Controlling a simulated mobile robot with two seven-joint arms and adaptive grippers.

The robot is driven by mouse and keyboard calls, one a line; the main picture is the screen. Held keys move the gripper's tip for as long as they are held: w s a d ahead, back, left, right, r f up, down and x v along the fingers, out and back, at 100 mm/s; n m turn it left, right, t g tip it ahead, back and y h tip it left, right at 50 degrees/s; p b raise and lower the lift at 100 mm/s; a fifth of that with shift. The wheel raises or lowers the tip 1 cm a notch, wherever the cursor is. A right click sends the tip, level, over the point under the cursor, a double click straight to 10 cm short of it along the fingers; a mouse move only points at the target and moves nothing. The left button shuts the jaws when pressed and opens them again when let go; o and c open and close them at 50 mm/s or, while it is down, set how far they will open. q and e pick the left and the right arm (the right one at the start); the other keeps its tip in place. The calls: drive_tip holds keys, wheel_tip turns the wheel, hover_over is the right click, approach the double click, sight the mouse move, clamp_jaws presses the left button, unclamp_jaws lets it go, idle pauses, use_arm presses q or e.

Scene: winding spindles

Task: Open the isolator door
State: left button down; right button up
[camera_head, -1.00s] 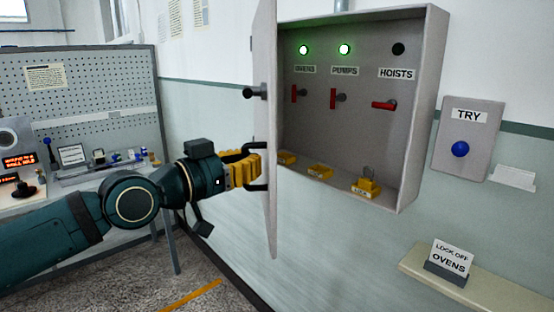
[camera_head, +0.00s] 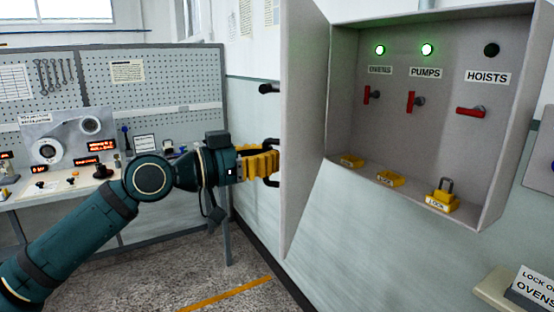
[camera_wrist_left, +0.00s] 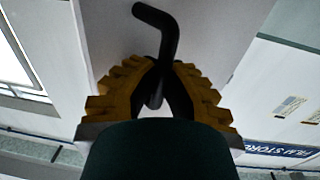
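The isolator door (camera_head: 303,130) stands wide open on the left side of the grey isolator box (camera_head: 440,50), and its inner face shows. A black handle (camera_head: 271,182) is on its outer side. My left gripper (camera_head: 268,163) has its yellow fingers closed around this handle. In the left wrist view, the fingers (camera_wrist_left: 160,80) meet on the bent black handle (camera_wrist_left: 157,25), against the pale door. Inside the box are red switches for ovens (camera_head: 368,95), pumps (camera_head: 412,101) and hoists (camera_head: 470,111). My right gripper is not in view.
Yellow padlocks lie along the box's bottom, one (camera_head: 442,196) upright with its shackle showing. Two green lamps (camera_head: 380,50) are lit. A shelf with an "OVENS" sign (camera_head: 535,288) is at lower right. A bench with a pegboard (camera_head: 150,95) stands at left.

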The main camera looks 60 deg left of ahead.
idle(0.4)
use_arm(q)
drive_tip(key=c, duration=1)
unclamp_jaws()
drive_tip(key=shift+s, duration=0.15)
drive_tip(key=s, duration=0.4)
drive_tip(key=s+a, duration=0.1)
drive_tip(key=s, duration=0.6)
drive_tip(key=shift+s+a, duration=0.4)
